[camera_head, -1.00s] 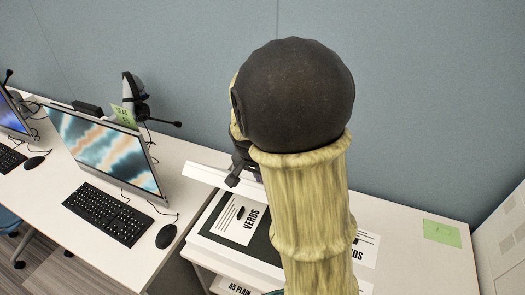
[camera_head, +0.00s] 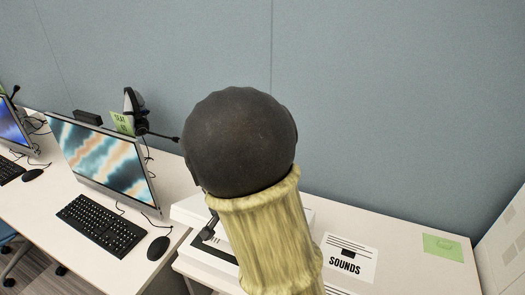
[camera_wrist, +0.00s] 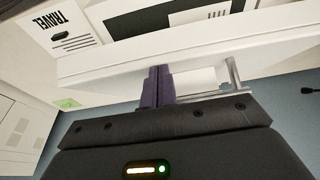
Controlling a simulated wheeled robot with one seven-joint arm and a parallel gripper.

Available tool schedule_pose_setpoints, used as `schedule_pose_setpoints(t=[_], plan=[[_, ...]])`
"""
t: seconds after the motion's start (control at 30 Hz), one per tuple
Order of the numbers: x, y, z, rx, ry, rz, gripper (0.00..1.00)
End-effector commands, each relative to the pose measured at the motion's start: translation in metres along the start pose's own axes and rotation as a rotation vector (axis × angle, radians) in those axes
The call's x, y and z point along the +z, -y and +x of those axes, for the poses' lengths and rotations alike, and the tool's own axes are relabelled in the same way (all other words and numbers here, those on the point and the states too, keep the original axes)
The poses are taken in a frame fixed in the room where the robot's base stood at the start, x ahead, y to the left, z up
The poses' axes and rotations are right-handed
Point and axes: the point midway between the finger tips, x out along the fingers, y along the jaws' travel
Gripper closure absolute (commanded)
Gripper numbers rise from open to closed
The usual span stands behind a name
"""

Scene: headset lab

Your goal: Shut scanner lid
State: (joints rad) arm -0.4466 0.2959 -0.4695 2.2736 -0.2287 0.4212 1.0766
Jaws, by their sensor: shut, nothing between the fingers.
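The scanner (camera_head: 205,257) is a white flatbed with a dark glass area, on the white table. My arm hides most of it in the head view. Its white lid (camera_head: 187,209) shows as a pale slab beside my arm, and how far open it stands is unclear. In the wrist view a long white edge, apparently the lid's (camera_wrist: 200,47), crosses above my fingers, with dark glass and a pale sheet beyond it. My gripper (camera_wrist: 160,84) is shut and empty, its purple fingertips close to that edge; contact is unclear. Its dark tip also shows in the head view (camera_head: 208,229).
A SOUNDS sheet (camera_head: 348,258) and a green note (camera_head: 443,247) lie right of the scanner. The wall (camera_head: 400,90) is close behind.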

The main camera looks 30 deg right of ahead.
Motion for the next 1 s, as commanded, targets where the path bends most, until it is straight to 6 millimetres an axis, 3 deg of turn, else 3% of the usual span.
schedule_pose_setpoints(t=[0.43,0.83,1.0], plan=[[-0.003,0.0,-0.004,0.0,0.0,0.0,1.0],[-0.028,-0.003,-0.035,0.0,0.0,0.002,1.0],[-0.013,-0.001,-0.049,-0.004,0.0,-0.005,1.0]])
